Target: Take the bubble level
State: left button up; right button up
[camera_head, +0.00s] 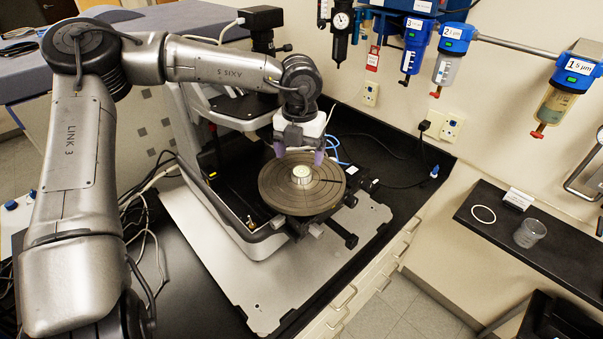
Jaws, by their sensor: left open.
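The bubble level (302,172) is a small round disc with a pale greenish top. It sits near the middle of the dark round stage (275,191) of the profiler. My left gripper (299,152) hangs over the far part of the stage. Its two purple-grey fingers are apart, with nothing seen between them. The level lies just below and in front of the fingers in the picture; I cannot tell the exact height between them. My right gripper does not show.
The profiler's frame and black camera (262,17) stand behind my left arm. The stage rests above a grey base plate (245,284). Filters (415,33) hang on the wall at right. A black shelf (500,236) holds a clear cup (529,233) and a white ring (483,214).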

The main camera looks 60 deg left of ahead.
aim_at(302, 171)
pick_arm(q)
notch_tip(302, 171, down, 4)
jog(key=shift+w+d+f+p, duration=0.1)
jog(key=shift+p, duration=0.5)
jog(key=shift+f, duration=0.5)
jog(key=c, duration=1.1)
jog(key=shift+r, duration=0.1)
